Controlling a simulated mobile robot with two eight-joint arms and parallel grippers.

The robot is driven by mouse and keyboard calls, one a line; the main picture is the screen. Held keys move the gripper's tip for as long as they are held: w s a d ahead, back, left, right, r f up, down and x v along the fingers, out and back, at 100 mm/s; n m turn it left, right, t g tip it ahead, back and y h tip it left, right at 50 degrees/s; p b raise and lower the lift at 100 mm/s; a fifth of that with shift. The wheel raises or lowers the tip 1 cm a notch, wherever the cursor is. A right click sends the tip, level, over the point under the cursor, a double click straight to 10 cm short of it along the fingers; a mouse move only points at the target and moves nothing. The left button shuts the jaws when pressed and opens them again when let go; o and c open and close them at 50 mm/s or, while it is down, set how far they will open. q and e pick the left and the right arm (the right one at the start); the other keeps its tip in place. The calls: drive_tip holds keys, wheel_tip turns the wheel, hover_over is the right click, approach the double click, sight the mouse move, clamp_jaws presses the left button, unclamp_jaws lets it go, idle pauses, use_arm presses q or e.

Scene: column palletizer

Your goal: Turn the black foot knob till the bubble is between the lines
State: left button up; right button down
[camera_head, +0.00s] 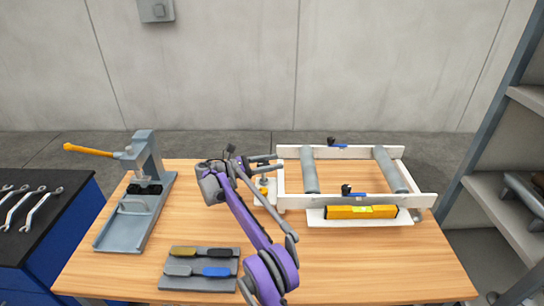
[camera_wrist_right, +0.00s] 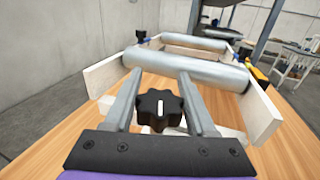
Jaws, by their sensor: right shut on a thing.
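The black foot knob (camera_wrist_right: 160,108) has a lobed rim and a white mark on its face. In the right wrist view it sits between the two grey fingers of my right gripper (camera_wrist_right: 158,92), which is shut on it. In the head view my right gripper (camera_head: 264,166) is at the left end of the white roller frame (camera_head: 300,150), and the knob cannot be made out clearly there. The yellow spirit level (camera_head: 360,212) lies along the frame's near side. Its vial is too small to tell where the bubble stands. My left gripper is not in view.
The frame carries two grey rollers (camera_head: 309,170) and small black knobs with blue parts (camera_head: 347,190). A grey press (camera_head: 144,165) with an orange handle stands at the left. A grey tray (camera_head: 200,283) holds several handled pieces. The table's front right is clear.

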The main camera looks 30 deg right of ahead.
idle(0.3)
drive_tip(key=shift+c, duration=1.1)
unclamp_jaws()
drive_tip(key=shift+a, duration=0.1)
drive_tip(key=shift+w+a, duration=0.15)
drive_tip(key=shift+a, duration=0.2)
use_arm(q)
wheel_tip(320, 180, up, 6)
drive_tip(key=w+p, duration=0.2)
drive_tip(key=p, duration=0.2)
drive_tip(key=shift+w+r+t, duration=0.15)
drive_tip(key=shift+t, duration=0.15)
use_arm(e)
drive_tip(key=v, duration=1)
